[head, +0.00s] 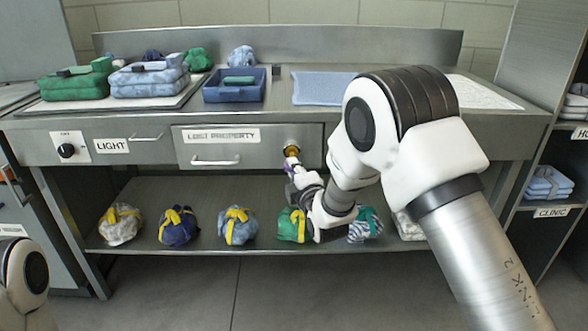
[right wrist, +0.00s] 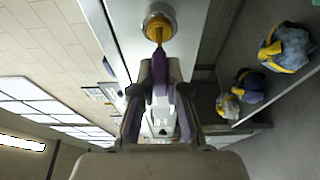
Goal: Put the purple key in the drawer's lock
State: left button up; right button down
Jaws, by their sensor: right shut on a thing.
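The drawer (head: 265,155) labelled LOST PROPERTY is shut under the counter. Its round brass lock (head: 292,150) is at the right of its front; in the right wrist view the lock (right wrist: 159,27) has a silver ring. My right gripper (head: 293,177) is shut on the purple key (right wrist: 161,78), just in front of the lock. The key points at the lock, and its far end is at or very near the brass face. I cannot tell whether the tip is inside. The gripper hides part of the key. My left gripper is out of view.
A shelf (head: 265,190) below holds several tied cloth bundles, some close behind my right gripper. On the counter (head: 275,117) are folded cloths, a blue tray (head: 235,94) and a blue mat (head: 322,90). A drawer handle (head: 215,161) sticks out left of the lock.

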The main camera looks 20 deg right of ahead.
jog(key=shift+w+d, duration=0.1)
jog(key=shift+w, duration=0.3)
dwell(0.7)
jog(key=shift+w+d, duration=0.25)
jog(key=shift+w, duration=0.6)
dwell(1.1)
jog(key=shift+c, duration=2.3)
grip_release()
jog(key=shift+s+a+p, duration=0.1)
jog(key=shift+s+a, duration=0.25)
jog(key=shift+s, duration=0.75)
jog(key=shift+s+a+p, duration=0.15)
jog(key=shift+s+a, duration=0.15)
jog(key=shift+s, duration=0.85)
jog(key=shift+s+a+p, duration=0.1)
jog(key=shift+s+a, duration=0.25)
jog(key=shift+s, duration=0.75)
